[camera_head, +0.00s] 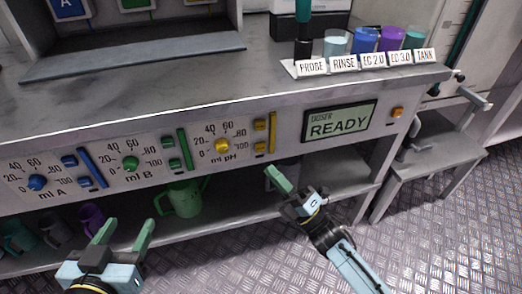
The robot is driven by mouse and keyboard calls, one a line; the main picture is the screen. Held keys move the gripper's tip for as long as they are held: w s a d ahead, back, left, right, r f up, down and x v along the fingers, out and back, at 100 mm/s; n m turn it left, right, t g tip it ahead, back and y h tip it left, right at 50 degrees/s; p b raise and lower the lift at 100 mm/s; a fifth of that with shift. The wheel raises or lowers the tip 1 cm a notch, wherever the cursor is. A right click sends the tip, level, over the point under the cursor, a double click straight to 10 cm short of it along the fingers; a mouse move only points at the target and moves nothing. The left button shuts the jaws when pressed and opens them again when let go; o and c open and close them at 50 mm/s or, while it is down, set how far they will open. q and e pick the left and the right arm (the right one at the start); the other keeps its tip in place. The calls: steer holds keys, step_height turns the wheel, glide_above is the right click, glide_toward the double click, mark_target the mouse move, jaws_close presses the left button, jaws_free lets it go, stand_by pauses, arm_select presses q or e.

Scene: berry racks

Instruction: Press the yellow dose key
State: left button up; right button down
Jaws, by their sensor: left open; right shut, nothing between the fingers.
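The yellow group on the front panel has a yellow knob (222,146) with a numbered dial, a tall yellow bar (273,132), and two small yellow keys, the upper yellow key (261,125) and the lower yellow key (260,147). I cannot read which of them is the dose key. The display (340,121) to their right reads "DOSER READY". My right gripper (273,174) is shut and empty, its green fingertips below and slightly right of the lower yellow key, apart from the panel in the picture. My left gripper (124,232) is open and empty, low at the left.
Blue keys (70,161) and green keys (173,163) sit left on the panel. An orange button (397,112) is right of the display. A green jug (182,198) and cups stand on the lower shelf. Labelled cups (365,40) stand on the bench top.

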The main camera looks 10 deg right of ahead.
mark_target(257, 145)
arm_select(q)
step_height(257, 145, up, 9)
steer(key=d+t+h+b, duration=0.1)
steer(key=t+h+b, duration=0.1)
steer(key=t, duration=0.4)
steer(key=shift+s+d+r, duration=0.2)
steer(key=shift+d, duration=0.1)
arm_select(e)
steer(key=shift+w, duration=2.4)
arm_select(q)
steer(key=shift+f, duration=0.2)
arm_select(e)
steer(key=shift+w, duration=0.1)
arm_select(q)
steer(key=shift+f+b, duration=0.15)
steer(key=shift+b, duration=0.2)
arm_select(e)
steer(key=shift+w+a, duration=0.1)
steer(key=shift+w, duration=0.25)
arm_select(q)
steer(key=shift+f, duration=0.25)
arm_select(e)
steer(key=shift+w, duration=0.4)
arm_select(q)
steer(key=shift+r, duration=0.5)
arm_select(e)
steer(key=shift+s, duration=0.9)
